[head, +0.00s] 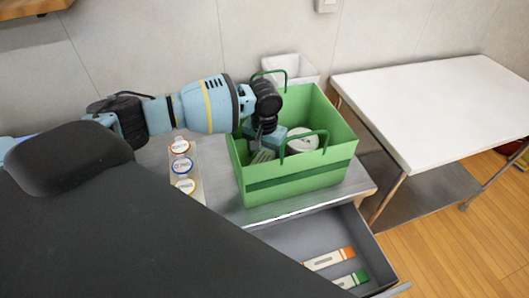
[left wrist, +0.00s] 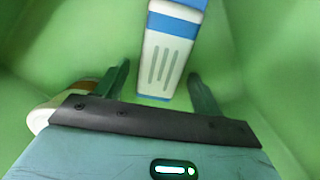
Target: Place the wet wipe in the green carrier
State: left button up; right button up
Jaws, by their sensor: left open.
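The green carrier (head: 300,183) stands on the metal counter. My left gripper (head: 262,146) reaches down inside it, toward its left side. In the left wrist view, the open fingers of my left gripper (left wrist: 160,86) stand apart on either side of a white packet (left wrist: 160,65) with blue bands and grey stripes. It looks like the wet wipe and is inside the carrier; I see a gap between it and each finger. A round white container (head: 302,140) is also in the carrier. My right gripper is not in view.
Several round-lidded jars stand in a clear holder (head: 187,185) left of the carrier. An open drawer (head: 300,240) below holds packets with orange and green ends. A white bin (head: 290,68) stands behind the carrier. A bare white table (head: 440,105) is at the right.

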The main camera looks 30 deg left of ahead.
aim_at(265, 157)
pick_arm(q)
jog(key=shift+r, duration=0.1)
notch_tip(265, 157, up, 12)
jog(key=shift+p, duration=0.4)
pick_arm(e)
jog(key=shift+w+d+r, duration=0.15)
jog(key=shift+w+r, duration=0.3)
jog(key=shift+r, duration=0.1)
